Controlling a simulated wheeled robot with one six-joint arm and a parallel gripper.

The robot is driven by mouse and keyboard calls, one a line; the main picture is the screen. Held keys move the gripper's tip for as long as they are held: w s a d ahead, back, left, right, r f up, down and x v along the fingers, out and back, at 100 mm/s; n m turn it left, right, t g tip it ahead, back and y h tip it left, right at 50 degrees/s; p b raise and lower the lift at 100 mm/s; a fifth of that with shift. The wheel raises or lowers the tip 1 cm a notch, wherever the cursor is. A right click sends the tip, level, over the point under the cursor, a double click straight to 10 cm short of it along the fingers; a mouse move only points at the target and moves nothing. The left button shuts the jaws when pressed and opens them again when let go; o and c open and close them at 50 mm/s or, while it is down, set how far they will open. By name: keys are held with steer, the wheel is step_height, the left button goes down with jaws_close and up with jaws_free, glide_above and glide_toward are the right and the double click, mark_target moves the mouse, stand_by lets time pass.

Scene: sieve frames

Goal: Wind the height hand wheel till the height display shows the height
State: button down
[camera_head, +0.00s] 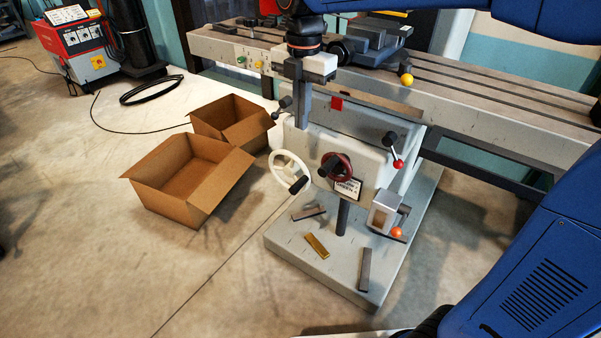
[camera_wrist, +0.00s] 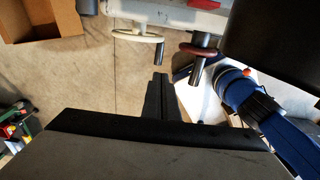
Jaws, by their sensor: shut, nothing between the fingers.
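A white hand wheel (camera_head: 290,170) with a dark crank handle is on the front of the grey machine; it also shows edge-on in the wrist view (camera_wrist: 137,37). A dark red hand wheel (camera_head: 343,162) with a dark handle sits to its right, and also shows in the wrist view (camera_wrist: 198,51). I cannot tell which one is the height wheel. A small lettered plate (camera_head: 347,189) is below the red wheel; I can read no height number. My gripper (camera_head: 302,126) is shut and empty, in front of the machine; its fingertips (camera_wrist: 159,77) are apart from both wheels.
Two open cardboard boxes (camera_head: 186,174) (camera_head: 231,122) stand left of the machine. Loose bars, one brass-coloured (camera_head: 317,245), lie on the machine's base (camera_head: 290,239). A red-knobbed lever (camera_head: 397,163) and an orange-knobbed block (camera_head: 385,211) stick out at right. The floor in front is clear.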

mark_target(302, 185)
steer(key=f, duration=1.7)
steer(key=shift+s+a+f, duration=0.15)
steer(key=shift+a+f, duration=0.05)
steer(key=shift+a, duration=0.05)
steer(key=shift+s+d+f, duration=0.3)
steer(key=shift+d+f, duration=0.05)
steer(key=shift+f, duration=0.2)
